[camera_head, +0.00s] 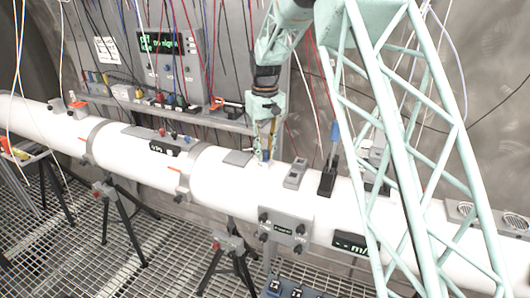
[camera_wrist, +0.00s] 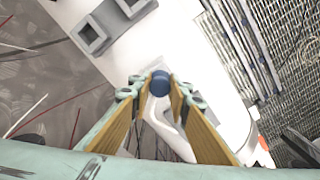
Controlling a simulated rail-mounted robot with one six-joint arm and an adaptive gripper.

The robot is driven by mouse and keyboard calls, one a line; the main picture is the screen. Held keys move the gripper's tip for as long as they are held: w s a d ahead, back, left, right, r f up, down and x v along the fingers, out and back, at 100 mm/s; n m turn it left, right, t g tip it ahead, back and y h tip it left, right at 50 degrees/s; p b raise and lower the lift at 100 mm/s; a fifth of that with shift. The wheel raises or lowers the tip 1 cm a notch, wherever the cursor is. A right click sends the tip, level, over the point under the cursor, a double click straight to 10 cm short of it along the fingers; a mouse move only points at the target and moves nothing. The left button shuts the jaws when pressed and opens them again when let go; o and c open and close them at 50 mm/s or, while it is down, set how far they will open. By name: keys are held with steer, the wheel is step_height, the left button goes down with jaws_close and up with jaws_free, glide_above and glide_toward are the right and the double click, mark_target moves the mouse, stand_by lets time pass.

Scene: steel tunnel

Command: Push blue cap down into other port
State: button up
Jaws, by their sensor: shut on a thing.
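My gripper (camera_head: 267,150) points down at the top of the white pipe (camera_head: 218,178). In the wrist view its two tan finger pads (camera_wrist: 158,98) are closed in on the blue cap (camera_wrist: 160,82), which sits between the fingertips. A curved white piece (camera_wrist: 165,122) shows just below the cap, between the fingers. In the head view a tiny blue spot at the fingertips is close to the pipe surface. I cannot tell whether the cap touches a port, and no port opening is clear under it.
A grey block with square recesses (camera_head: 296,172) stands on the pipe to the right of my gripper; it shows top left in the wrist view (camera_wrist: 92,36). Further right is a black clamp with a blue handle (camera_head: 331,160). A flat grey plate (camera_head: 238,158) lies to the left. Cables hang behind.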

steer(key=o, duration=0.9)
steer(key=shift+r, duration=0.15)
steer(key=shift+r, duration=5.85)
